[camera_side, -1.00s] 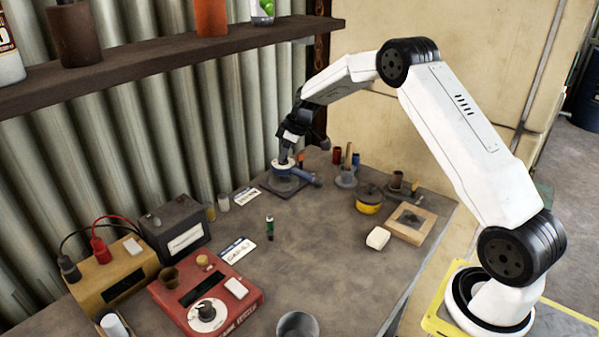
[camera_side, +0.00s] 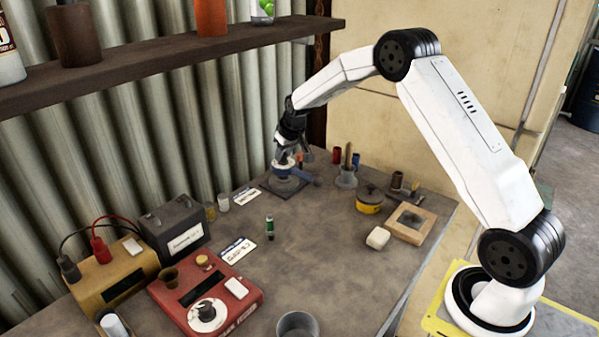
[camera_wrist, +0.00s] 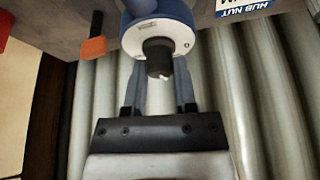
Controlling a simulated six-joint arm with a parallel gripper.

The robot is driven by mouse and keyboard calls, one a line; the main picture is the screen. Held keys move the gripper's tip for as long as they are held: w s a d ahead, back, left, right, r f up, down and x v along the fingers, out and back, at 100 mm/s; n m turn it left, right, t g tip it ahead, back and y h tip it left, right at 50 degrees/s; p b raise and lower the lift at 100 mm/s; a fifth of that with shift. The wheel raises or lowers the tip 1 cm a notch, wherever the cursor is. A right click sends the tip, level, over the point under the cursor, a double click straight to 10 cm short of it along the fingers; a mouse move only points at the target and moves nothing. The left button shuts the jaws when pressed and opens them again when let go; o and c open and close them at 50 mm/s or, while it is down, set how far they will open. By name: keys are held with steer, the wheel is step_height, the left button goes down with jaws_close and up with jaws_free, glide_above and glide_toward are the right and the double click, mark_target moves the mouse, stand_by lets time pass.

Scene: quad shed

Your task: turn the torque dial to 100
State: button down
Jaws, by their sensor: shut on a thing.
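A blue tool with a white ring-shaped dial face (camera_wrist: 160,32) and a dark knob (camera_wrist: 158,58) at its centre fills the top middle of the wrist view. In the side view the blue tool (camera_side: 306,177) stands on a dark square base (camera_side: 284,188) at the back of the bench. My gripper (camera_wrist: 160,75) has one finger on each side of the knob and is shut on it. In the side view my gripper (camera_side: 284,158) reaches down onto the tool from above and hides part of its dial. The dial's reading is too small to tell.
A red box (camera_side: 222,290) with its own dark knob on a white disc is at the front left. A battery (camera_side: 178,226), yellow pot (camera_side: 369,200), white block (camera_side: 378,238) and wooden tray (camera_side: 428,222) stand apart. A shelf (camera_side: 150,62) runs above the left side.

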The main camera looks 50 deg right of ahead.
steer(key=shift+a+m+g+h, duration=0.1)
steer(key=shift+m+g+h, duration=0.35)
steer(key=shift+m, duration=1.1)
steer(key=shift+m+g+h, duration=0.25)
steer(key=shift+m+h, duration=0.4)
steer(key=shift+m, duration=1.2)
steer(key=shift+c, duration=2)
jaws_free()
steer(key=shift+r, duration=0.1)
steer(key=v, duration=0.7)
steer(key=shift+a+r, duration=0.15)
steer(key=shift+r, duration=0.1)
